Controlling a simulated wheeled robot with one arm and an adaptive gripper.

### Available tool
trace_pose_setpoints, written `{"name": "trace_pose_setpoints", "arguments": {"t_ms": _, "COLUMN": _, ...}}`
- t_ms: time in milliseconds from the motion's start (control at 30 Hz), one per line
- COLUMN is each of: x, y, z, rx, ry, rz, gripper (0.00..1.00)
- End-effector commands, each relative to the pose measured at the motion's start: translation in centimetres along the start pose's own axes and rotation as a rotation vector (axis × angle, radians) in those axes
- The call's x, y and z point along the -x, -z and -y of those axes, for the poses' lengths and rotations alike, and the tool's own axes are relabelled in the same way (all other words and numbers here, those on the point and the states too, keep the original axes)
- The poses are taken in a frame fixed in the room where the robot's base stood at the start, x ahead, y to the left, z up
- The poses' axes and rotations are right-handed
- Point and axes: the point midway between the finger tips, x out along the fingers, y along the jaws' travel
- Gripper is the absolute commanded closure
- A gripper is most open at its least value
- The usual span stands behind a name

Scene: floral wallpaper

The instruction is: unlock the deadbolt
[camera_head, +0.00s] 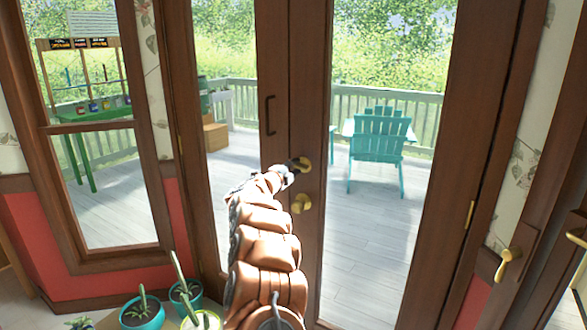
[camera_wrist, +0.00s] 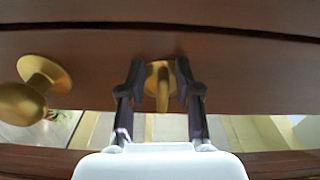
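The brass deadbolt (camera_head: 304,163) sits on the brown wooden door, above a round brass knob (camera_head: 301,203). My gripper (camera_head: 289,172) is at the deadbolt and partly covers it in the head view. In the wrist view my gripper (camera_wrist: 160,68) is open, with one dark finger on each side of the deadbolt (camera_wrist: 162,88). The deadbolt's turn piece points toward the camera between the fingers. I see small gaps there, and cannot tell whether either finger touches it. The knob (camera_wrist: 35,92) is at the left in the wrist view, clear of the fingers.
The double glass door (camera_head: 310,120) looks closed, with a dark pull handle (camera_head: 269,115) on its left leaf. Potted plants (camera_head: 143,309) stand at the lower left by my arm. Another door with a brass handle (camera_head: 509,262) is at the right. A teal chair (camera_head: 380,140) is outside.

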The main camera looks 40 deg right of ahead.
Motion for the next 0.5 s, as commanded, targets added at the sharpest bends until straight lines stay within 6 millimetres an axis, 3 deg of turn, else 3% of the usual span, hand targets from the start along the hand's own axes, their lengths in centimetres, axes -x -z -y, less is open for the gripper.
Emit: {"name": "trace_pose_setpoints", "arguments": {"t_ms": 500, "x": 0.93, "y": -0.08, "z": 0.01, "rx": 0.002, "ry": -0.002, "rz": 0.002, "gripper": 0.61}}
